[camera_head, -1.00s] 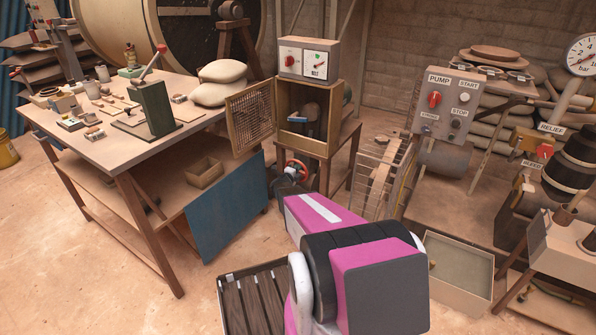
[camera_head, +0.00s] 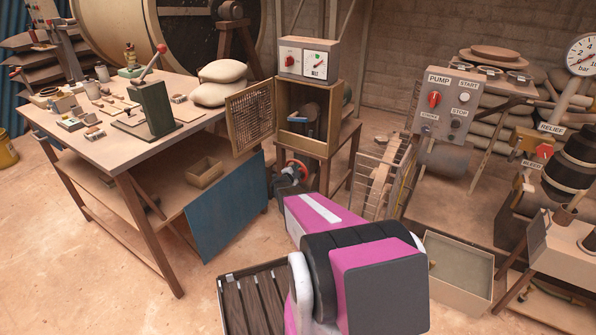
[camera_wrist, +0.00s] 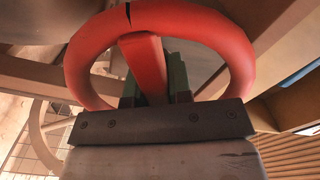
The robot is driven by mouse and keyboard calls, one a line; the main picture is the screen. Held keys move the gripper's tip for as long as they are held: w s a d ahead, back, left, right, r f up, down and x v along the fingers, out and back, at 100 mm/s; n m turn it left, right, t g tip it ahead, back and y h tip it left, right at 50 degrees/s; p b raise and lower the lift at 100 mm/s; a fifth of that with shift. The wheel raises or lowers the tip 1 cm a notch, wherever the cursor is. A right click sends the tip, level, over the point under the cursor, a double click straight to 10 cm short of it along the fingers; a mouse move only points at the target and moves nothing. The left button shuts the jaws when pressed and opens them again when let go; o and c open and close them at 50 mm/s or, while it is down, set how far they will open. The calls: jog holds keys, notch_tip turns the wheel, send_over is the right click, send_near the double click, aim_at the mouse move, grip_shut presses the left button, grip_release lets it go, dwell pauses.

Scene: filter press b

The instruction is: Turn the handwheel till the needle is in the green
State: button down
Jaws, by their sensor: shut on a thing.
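The red handwheel (camera_wrist: 190,18) fills the top of the wrist view, with a thin dark line across its rim. My gripper (camera_wrist: 155,88) is shut on a red spoke (camera_wrist: 145,62) of the wheel, its green fingers on both sides of the spoke. In the head view the handwheel (camera_head: 301,164) shows small and partly hidden behind my gripper (camera_head: 289,178), below the open-fronted cabinet. The dial with some green (camera_head: 316,64) sits on the grey box above that cabinet. Its needle is too small to read surely.
The cabinet's mesh door (camera_head: 252,115) stands open to the left. A workbench (camera_head: 95,150) and a blue panel (camera_head: 228,205) stand left of my arm. A wire rack (camera_head: 382,180) and a pump control box (camera_head: 447,103) are to the right.

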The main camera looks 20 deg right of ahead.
jog(key=n, duration=2.7)
jog(key=shift+s+f, duration=0.1)
jog(key=shift+n, duration=0.4)
jog(key=c, duration=1)
grip_release()
jog(key=shift+c, duration=0.2)
jog(key=v, duration=1)
jog(key=shift+s+a, duration=0.25)
jog(key=shift+a, duration=0.1)
